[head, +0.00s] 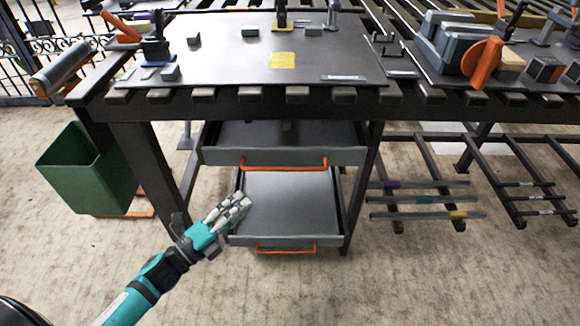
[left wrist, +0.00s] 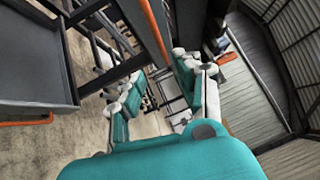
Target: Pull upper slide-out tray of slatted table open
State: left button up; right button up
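The slatted table (head: 330,94) stands in the middle of the head view. Under it, the upper slide-out tray (head: 215,156) has an orange bar handle (head: 285,165) on its grey front. A strip of its floor shows behind that front. My left gripper (head: 243,202) is below and left of this handle, in front of the lower tray's left side, touching neither handle. In the left wrist view its fingers (left wrist: 165,92) stand apart with nothing between them. An orange bar (left wrist: 155,30) shows beyond them there. My right gripper is not in view.
The lower tray (head: 290,205) sticks out further than the upper one and has its own orange handle (head: 285,250). A green bin (head: 85,170) stands at the left. Low racks with bars (head: 425,200) stand at the right. The floor in front is clear.

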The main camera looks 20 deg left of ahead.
aim_at(287, 170)
pick_arm(q)
jog(key=b+x, duration=0.1)
jog(key=x, duration=1.4)
jog(key=shift+w+d, duration=0.1)
jog(key=shift+d, duration=0.05)
jog(key=shift+f, duration=0.1)
grip_shut()
